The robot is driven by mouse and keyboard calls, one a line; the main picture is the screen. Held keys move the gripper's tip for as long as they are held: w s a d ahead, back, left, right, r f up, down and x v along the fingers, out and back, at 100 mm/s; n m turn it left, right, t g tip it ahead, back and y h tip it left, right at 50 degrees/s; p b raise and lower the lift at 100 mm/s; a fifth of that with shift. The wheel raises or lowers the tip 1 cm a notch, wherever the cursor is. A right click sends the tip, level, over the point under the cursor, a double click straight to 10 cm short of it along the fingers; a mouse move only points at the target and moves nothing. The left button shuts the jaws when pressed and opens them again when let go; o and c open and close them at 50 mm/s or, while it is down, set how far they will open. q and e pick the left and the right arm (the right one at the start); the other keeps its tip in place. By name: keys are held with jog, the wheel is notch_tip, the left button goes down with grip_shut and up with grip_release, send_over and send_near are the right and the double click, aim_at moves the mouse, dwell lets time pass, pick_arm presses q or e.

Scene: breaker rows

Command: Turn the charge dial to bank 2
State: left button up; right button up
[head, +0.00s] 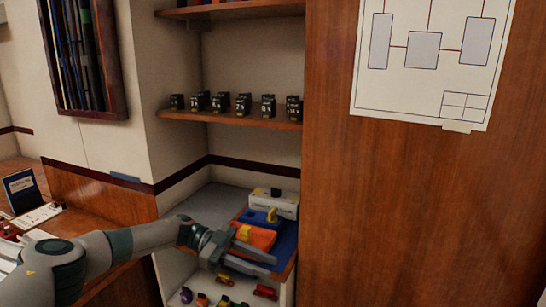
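My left gripper (272,264) reaches in from the left, low in front of the counter. Its two fingers point right with a gap between them, and I see nothing held there. Just behind it is an orange block-like unit (262,238) with a yellow part on top. I cannot make out a charge dial or any bank marking. Whether the gripper touches the orange unit is unclear. My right gripper is out of view.
A wooden shelf (230,118) above holds several small black boxes. Below the counter are several small toy-like coloured items (225,280). A tall wood panel (420,210) with a diagram sheet (425,90) stands right. The grey counter (205,208) is clear at left.

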pick_arm(q)
jog(key=s+d+f+n+t+h, duration=0.1)
jog(key=d+f+n+t, duration=0.5)
jog(key=f, duration=0.5)
jog(key=s+d+f+n+t+h, duration=0.1)
jog(key=s+d+f+n+t, duration=0.1)
jog(key=d+f+n+t, duration=0.65)
jog(key=s+a+f+n+t+y, duration=0.1)
jog(key=s+a+f+y, duration=0.4)
jog(key=f, duration=0.5)
jog(key=s+a+f+n+y, duration=0.2)
jog(key=s+a+f, duration=0.4)
jog(key=f, duration=0.4)
jog(key=s+a+f+n+t+y, duration=0.1)
jog(key=s+a+f+y, duration=0.3)
jog(key=a+f, duration=0.45)
jog(key=s+a+f+g+y, duration=0.1)
jog(key=s+a+f, duration=0.2)
jog(key=s, duration=0.4)
jog(key=s+a+f+n+g+y, duration=0.1)
jog(key=s+a+f+g, duration=0.1)
jog(key=s+f, duration=0.4)
jog(key=s+a+f+n+g+y, duration=0.1)
jog(key=s+a+f, duration=0.3)
jog(key=s, duration=0.5)
jog(key=shift+s+a+f+g+y, duration=0.35)
jog(key=shift+f+g+y, duration=0.15)
jog(key=shift+g+y, duration=0.15)
